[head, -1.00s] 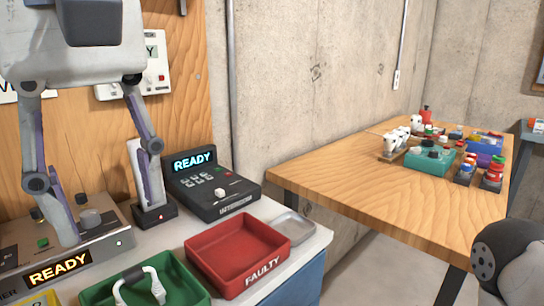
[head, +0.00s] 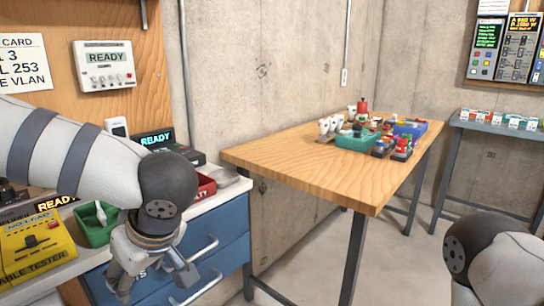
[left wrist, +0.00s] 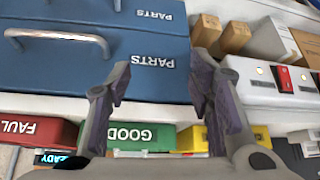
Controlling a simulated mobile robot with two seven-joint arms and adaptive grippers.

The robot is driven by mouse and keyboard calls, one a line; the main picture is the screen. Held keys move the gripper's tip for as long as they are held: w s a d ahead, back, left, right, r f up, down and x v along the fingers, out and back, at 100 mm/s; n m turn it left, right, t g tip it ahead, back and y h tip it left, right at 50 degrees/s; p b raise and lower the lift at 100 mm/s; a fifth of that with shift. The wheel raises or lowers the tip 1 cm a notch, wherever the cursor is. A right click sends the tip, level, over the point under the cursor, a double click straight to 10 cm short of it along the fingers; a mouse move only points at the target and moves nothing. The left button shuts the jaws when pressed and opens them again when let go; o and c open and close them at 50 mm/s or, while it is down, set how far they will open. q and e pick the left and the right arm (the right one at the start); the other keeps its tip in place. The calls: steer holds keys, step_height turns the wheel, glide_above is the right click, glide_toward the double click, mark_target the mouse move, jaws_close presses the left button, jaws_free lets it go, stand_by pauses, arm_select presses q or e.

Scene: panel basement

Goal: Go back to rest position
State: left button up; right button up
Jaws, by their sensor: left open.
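My left gripper (head: 150,268) hangs pointing down in front of the bench, beside the blue drawers. In the left wrist view its two fingers (left wrist: 160,88) are spread apart with nothing between them. Behind them are the blue drawers (left wrist: 90,68) marked PARTS. My left forearm and wrist cross the left side of the head view and hide part of the bench. A part of my right arm (head: 495,262) shows at the right edge of the head view; its gripper is out of the picture.
The bench holds a green tray (head: 92,232), a partly hidden red tray (head: 206,187) and a yellow cable tester (head: 38,250). Drawer handles (head: 195,290) stick out near my left gripper. A wooden table (head: 290,158) with several small parts stands beyond; the floor between is clear.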

arm_select(q)
steer(key=s+f+m+t+h, duration=0.1)
steer(key=s+f+m, duration=0.35)
steer(key=f, duration=0.75)
steer(key=s+f+m+t+h, duration=0.1)
steer(key=s+f+m+h, duration=0.3)
steer(key=f, duration=0.7)
steer(key=s+f+m+g, duration=0.1)
steer(key=s+f+g, duration=0.2)
steer(key=s, duration=0.8)
steer(key=s+f+m+g, duration=0.2)
steer(key=s+f+g, duration=0.1)
steer(key=s, duration=0.9)
steer(key=shift+a+f+g, duration=0.2)
steer(key=shift+a+g, duration=0.1)
steer(key=shift+a, duration=0.05)
